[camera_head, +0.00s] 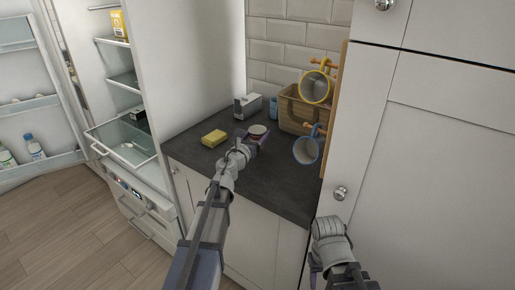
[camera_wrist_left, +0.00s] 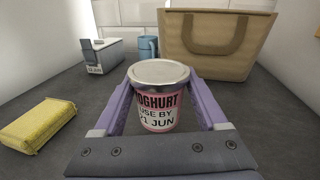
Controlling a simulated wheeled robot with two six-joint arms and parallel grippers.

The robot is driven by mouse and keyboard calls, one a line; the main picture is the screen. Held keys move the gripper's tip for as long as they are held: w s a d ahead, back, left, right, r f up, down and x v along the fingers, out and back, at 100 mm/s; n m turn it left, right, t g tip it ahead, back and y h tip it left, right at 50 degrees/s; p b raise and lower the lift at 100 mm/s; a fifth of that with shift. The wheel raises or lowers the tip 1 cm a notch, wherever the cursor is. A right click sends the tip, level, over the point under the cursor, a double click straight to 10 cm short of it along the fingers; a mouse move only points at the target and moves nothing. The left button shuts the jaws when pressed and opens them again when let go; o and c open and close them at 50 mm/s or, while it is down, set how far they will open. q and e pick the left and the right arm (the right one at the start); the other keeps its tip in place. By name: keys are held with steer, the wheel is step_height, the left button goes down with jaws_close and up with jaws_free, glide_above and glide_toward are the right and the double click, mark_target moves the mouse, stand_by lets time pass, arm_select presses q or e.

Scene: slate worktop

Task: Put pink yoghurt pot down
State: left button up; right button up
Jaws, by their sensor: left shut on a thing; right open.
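The pink yoghurt pot (camera_wrist_left: 158,112) is upright, with a silver lid and a label reading "USE BY 21 JUN". My left gripper (camera_wrist_left: 155,100) is shut on it, with one purple finger on each side. In the head view the left gripper (camera_head: 257,138) is over the slate worktop (camera_head: 260,175), and mostly the pot's pale lid (camera_head: 258,130) shows. I cannot tell whether the pot's base touches the worktop. My right gripper (camera_head: 316,264) is low in the head view by the white cupboard, open, its fingers mostly hidden.
A yellow sponge-like block (camera_head: 214,137) lies left of the pot. A white-grey box (camera_head: 247,105), a blue cup (camera_head: 273,108) and a tan basket (camera_head: 296,112) stand behind. Yellow (camera_head: 316,87) and blue (camera_head: 306,150) mugs hang at right. An open fridge (camera_head: 120,110) is left.

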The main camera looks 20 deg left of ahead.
arm_select(q)
steer(key=shift+f+b, duration=1.95)
steer(key=shift+r, duration=0.15)
steer(key=o, duration=1.1)
steer(key=shift+f, duration=0.2)
steer(key=o, duration=0.4)
steer(key=shift+c, duration=0.2)
steer(key=shift+r, duration=0.1)
steer(key=shift+r, duration=0.15)
steer(key=s, duration=0.4)
steer(key=s+a, duration=0.1)
steer(key=s, duration=0.7)
steer(key=shift+a, duration=0.4)
